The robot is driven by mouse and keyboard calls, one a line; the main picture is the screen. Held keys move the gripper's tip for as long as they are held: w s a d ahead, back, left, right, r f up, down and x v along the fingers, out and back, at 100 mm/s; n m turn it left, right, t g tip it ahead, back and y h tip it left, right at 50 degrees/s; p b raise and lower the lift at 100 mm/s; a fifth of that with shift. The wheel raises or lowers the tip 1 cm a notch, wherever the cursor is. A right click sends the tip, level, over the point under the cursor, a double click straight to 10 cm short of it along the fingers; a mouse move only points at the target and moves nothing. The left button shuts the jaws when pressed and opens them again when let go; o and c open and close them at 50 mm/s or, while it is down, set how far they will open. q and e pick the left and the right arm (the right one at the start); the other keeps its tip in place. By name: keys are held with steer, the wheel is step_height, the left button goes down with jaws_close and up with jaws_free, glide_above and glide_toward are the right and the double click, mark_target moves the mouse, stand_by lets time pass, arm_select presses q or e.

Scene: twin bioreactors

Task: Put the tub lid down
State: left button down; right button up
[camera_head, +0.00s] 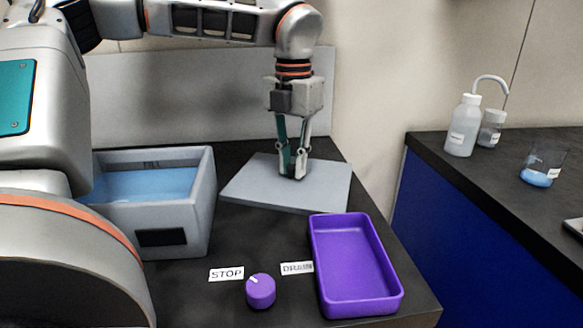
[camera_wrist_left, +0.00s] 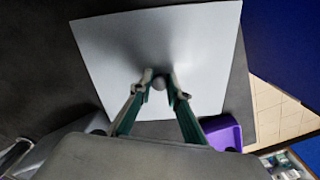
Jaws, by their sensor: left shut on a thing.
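The tub lid (camera_head: 250,185) is a flat grey panel with a small knob at its middle. It lies at the back of the black worktop, right of the tub, and looks flat on or very close to the surface. My left gripper (camera_head: 296,174) points down over it, with its fingertips shut around the knob. In the left wrist view the lid (camera_wrist_left: 110,60) fills the middle and the fingertips (camera_wrist_left: 160,84) close on the round knob. The grey tub (camera_head: 190,215) stands open at the left with blue liquid inside. My right gripper is not in view.
A purple tray (camera_head: 388,302) sits at the worktop's right front, close to the lid's near edge. A purple knob (camera_head: 261,291) stands between STOP (camera_head: 226,274) and DRAIN (camera_head: 297,268) labels. A second bench at right holds a wash bottle (camera_head: 461,130) and a beaker (camera_head: 541,166).

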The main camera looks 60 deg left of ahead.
arm_select(q)
steer(key=shift+r, duration=0.15)
steer(key=shift+w, duration=0.1)
steer(key=c, duration=1.9)
jaws_free()
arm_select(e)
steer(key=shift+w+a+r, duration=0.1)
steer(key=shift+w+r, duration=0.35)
